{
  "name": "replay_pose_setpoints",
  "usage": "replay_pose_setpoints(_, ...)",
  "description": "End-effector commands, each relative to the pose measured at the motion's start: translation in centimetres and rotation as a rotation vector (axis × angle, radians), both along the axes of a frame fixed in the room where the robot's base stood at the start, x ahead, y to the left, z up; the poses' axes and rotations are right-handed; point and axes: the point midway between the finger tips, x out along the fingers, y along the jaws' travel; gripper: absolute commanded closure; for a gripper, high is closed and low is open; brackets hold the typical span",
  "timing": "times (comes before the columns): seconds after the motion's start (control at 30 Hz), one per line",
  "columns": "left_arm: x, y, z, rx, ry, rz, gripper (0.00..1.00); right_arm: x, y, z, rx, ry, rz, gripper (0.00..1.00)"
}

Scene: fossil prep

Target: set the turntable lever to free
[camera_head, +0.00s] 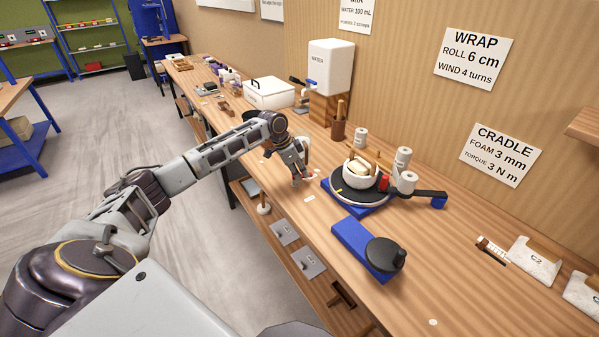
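The turntable (347,196) is a black disc on a blue base on the wooden bench, right of centre. A white bowl (361,180) with pale pieces and brown sticks sits on it. A small red part (383,183) shows at the disc's right side, and a black arm with a blue end (437,199) reaches right. I cannot tell which part is the lever. My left gripper (302,175) points down above the bench, left of the turntable and apart from it. Its fingers are small and partly overlapping, so its opening is unclear. My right gripper is out of view.
A blue block with a black round knob (385,254) lies in front of the turntable. White rolls (402,160) stand behind it. A water tank (331,67) and a white box (268,93) are farther back. White blocks (532,262) lie at right. Bare bench lies between.

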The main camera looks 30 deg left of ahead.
Motion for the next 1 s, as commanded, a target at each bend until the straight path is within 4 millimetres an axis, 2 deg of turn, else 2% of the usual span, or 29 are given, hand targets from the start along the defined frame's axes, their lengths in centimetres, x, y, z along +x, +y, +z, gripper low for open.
replay_pose_setpoints(0.03,0.0,0.0,0.0,0.0,0.0,0.0,0.92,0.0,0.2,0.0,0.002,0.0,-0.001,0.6)
replay_pose_setpoints(0.1,0.0,0.0,0.0,0.0,0.0,0.0,1.0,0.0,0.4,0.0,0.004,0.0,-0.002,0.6)
replay_pose_setpoints(0.37,0.0,0.0,0.1,0.001,0.001,0.011,1.0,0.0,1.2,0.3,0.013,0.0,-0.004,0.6)
replay_pose_setpoints(1.0,0.1,0.2,0.2,0.0,0.003,0.162,1.0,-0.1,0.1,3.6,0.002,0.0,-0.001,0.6)
